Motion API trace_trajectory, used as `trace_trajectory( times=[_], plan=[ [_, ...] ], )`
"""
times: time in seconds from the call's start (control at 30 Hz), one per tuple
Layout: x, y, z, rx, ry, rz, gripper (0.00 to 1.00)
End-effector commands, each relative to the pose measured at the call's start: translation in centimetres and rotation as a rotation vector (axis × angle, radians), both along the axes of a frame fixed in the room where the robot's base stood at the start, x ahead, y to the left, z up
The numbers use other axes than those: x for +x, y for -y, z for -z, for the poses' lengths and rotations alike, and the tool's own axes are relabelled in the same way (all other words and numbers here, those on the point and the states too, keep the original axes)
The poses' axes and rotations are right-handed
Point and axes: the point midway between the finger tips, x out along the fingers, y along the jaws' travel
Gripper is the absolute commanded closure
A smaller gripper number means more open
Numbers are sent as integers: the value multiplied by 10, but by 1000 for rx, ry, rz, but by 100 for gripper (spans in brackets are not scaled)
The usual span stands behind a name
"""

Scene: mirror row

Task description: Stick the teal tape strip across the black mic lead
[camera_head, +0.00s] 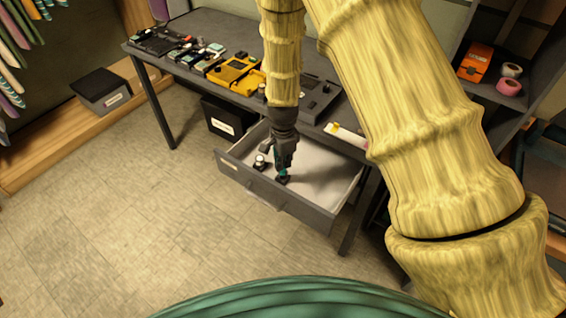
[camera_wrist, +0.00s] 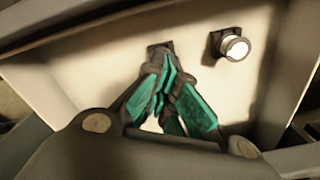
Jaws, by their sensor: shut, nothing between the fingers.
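My gripper (camera_head: 282,174) points down inside the open drawer (camera_head: 328,192) under the dark table. In the wrist view its teal-padded fingers (camera_wrist: 165,78) are shut together, with nothing seen between them. A small dark block (camera_wrist: 160,52) lies on the pale drawer floor just beyond the fingertips; I cannot tell whether they touch it. A dark fitting with a round pale top (camera_wrist: 234,46) stands beside it, also seen in the head view (camera_head: 260,161). I cannot make out a teal tape strip apart from the teal finger pads, nor a black mic lead.
The dark table (camera_head: 205,24) carries yellow pedals (camera_head: 236,75) and several small devices. A white roll (camera_head: 346,134) lies at its right front edge. A black bin (camera_head: 222,121) stands beneath. Shelves at right hold an orange box (camera_head: 478,62) and a pink roll (camera_head: 508,87). The front floor is clear.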

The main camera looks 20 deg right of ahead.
Motion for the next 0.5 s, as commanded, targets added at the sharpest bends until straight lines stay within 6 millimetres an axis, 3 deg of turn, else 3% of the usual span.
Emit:
trace_trajectory(
  times=[0.5],
  plan=[
    [0, 0, -35, -1, 0, -1, 100]
  ],
)
